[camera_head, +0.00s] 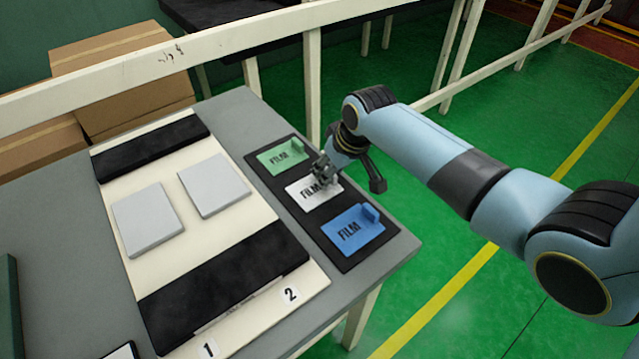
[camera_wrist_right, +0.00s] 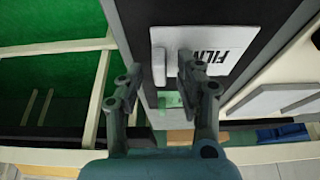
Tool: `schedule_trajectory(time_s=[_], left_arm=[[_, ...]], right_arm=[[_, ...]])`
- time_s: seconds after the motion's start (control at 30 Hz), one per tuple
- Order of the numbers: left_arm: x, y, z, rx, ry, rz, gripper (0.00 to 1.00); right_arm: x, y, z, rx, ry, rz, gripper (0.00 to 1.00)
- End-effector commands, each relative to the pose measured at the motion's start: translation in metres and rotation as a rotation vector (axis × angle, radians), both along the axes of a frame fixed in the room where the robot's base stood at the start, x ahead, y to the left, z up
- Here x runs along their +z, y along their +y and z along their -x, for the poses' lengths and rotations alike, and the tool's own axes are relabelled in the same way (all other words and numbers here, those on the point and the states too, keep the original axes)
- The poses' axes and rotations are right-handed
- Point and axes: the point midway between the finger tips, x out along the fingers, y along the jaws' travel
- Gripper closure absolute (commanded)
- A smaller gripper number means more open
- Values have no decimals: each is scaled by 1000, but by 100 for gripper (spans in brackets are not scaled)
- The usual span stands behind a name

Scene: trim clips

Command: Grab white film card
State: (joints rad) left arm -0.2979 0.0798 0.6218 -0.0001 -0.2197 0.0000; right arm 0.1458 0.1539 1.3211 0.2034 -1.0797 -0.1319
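The white film card (camera_head: 303,194) lies in the middle of the dark tray (camera_head: 338,214), between the green film card (camera_head: 282,157) and the blue film card (camera_head: 352,232). My right gripper (camera_head: 324,176) is over the white card's right end and hides part of it. In the right wrist view the white card (camera_wrist_right: 212,42) has a raised tab (camera_wrist_right: 159,67). The fingers of my right gripper (camera_wrist_right: 160,80) are spread apart, with the tab showing in the gap between them. I cannot tell how far the fingertips are above the card. My left gripper is not in view.
A cream board (camera_head: 195,238) with two light grey plates (camera_head: 148,218) and black strips lies left of the tray on the grey table (camera_head: 50,225). Cardboard boxes (camera_head: 120,70) and a white rail (camera_head: 180,55) are behind. Green floor is open to the right.

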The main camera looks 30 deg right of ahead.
Motion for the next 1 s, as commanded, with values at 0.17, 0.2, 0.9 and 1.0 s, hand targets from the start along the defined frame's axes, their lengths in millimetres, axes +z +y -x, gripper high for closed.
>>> schedule_trajectory(time_s=[0.17, 0.2, 0.9, 1.0], left_arm=[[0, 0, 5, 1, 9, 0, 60], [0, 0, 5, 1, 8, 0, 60], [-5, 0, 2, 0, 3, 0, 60], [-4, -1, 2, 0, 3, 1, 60]], right_arm=[[0, 0, 0, 0, 0, 0, 90], [0, 0, 0, 0, 0, 0, 95], [44, 0, -1, 1, -6, 1, 100], [54, -10, 25, 2, 1, 4, 100]])
